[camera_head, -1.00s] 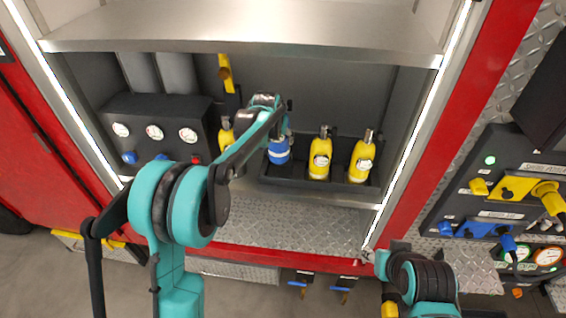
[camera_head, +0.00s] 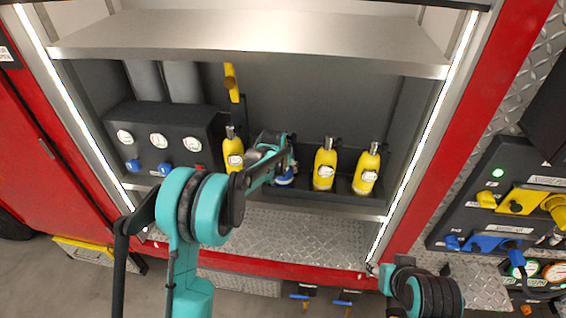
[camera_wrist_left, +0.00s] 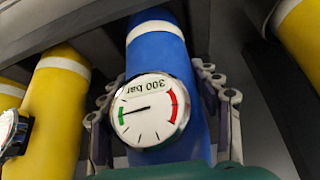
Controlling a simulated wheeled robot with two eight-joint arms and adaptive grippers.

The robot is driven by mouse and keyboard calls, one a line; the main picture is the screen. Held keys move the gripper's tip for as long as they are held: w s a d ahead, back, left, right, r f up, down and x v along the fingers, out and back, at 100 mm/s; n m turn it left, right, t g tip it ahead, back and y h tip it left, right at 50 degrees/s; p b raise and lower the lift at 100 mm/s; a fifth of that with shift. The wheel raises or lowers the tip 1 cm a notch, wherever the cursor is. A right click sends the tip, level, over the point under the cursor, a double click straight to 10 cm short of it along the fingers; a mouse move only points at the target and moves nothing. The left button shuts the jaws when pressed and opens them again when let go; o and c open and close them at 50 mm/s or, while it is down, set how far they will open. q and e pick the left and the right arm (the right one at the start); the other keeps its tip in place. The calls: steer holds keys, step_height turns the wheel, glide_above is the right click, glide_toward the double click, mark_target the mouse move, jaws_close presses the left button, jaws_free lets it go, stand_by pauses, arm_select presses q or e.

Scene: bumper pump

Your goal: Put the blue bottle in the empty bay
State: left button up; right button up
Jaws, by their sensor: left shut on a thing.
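The blue bottle (camera_head: 284,179) is mostly hidden behind my left gripper (camera_head: 286,160) in the head view, between two yellow bottles. In the left wrist view the blue bottle (camera_wrist_left: 158,48) carries a round white gauge. The fingers of my left gripper (camera_wrist_left: 160,112) are shut around it, one on each side. The bottle is at the black rack (camera_head: 341,192), in the gap right of the leftmost yellow bottle (camera_head: 233,153). I cannot see whether its base rests on the rack floor. My right gripper is not in view; only part of my right arm shows.
Two yellow bottles (camera_head: 325,167) (camera_head: 366,171) stand in the rack to the right. A black gauge panel (camera_head: 160,125) is to the left. A metal shelf (camera_head: 250,45) hangs above, and the treadplate ledge (camera_head: 300,240) in front is clear.

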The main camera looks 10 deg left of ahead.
arm_select(q)
steer(key=shift+s+r, duration=0.1)
steer(key=o, duration=1.4)
steer(key=shift+f, duration=0.2)
steer(key=o, duration=0.5)
steer(key=shift+c, duration=0.2)
steer(key=shift+r, duration=0.1)
steer(key=shift+r, duration=0.1)
